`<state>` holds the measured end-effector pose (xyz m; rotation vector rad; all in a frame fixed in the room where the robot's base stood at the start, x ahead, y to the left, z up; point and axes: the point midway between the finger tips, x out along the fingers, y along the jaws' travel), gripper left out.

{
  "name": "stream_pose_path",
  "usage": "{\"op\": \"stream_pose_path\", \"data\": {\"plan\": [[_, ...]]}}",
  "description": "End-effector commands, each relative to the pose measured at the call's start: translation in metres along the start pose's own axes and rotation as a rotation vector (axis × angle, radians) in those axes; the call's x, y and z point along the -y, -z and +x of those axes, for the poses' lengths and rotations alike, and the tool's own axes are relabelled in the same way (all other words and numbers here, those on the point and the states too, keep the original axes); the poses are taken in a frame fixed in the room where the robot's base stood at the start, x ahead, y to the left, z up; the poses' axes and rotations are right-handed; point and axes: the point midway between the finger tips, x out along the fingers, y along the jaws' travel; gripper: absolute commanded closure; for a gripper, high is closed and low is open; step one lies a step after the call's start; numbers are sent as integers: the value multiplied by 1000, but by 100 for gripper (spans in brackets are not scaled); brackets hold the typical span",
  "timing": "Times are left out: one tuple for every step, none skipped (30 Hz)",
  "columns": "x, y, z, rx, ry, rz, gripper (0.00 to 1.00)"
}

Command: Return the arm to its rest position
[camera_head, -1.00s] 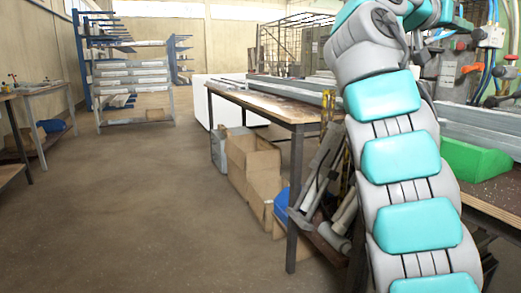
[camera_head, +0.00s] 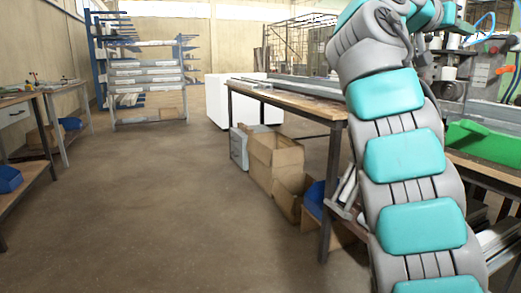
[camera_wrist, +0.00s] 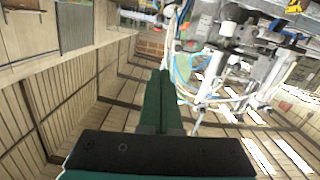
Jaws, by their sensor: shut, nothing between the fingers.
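My arm (camera_head: 405,150), grey with turquoise pads, rises along the right of the head view and bends at the top. Its far end runs out toward the upper right, and the gripper itself cannot be made out there. In the wrist view my gripper (camera_wrist: 160,78) shows as two dark green fingers pressed together, with nothing between them. The fingers are in the air, apart from the machine with hoses (camera_wrist: 235,45) behind them at the upper right.
A wooden-topped bench (camera_head: 290,102) stands left of my arm, with cardboard boxes (camera_head: 272,160) beneath. A green bin (camera_head: 485,140) is to the right. A rack (camera_head: 146,85) stands far back; side tables (camera_head: 38,92) are at left. The floor (camera_head: 170,215) between is clear.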

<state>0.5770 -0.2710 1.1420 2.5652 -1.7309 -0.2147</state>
Motion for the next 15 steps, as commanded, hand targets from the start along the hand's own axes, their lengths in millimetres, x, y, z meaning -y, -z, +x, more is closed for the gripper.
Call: {"op": "stream_pose_path", "data": {"plan": [[1, -2, 0, 8, 3, -11, 100], [1, -4, 0, 13, 5, -17, 100], [2, -6, 0, 20, 8, -25, 100], [2, -7, 0, 25, 10, -32, 100], [2, -9, -1, 31, 12, -38, 100], [3, -11, -1, 39, 15, -50, 100], [3, -14, 0, 47, 17, -59, 100], [4, -17, 0, 56, 20, -70, 100], [5, -21, 0, 68, 25, -84, 100], [6, -24, 0, 76, 29, -95, 100], [7, -27, 0, 85, 33, -105, 100], [8, -32, 0, 99, 39, -121, 100], [9, -37, 0, 112, 43, -134, 100], [10, -42, 0, 124, 47, -148, 100], [10, -47, 0, 139, 54, -166, 100]]}}
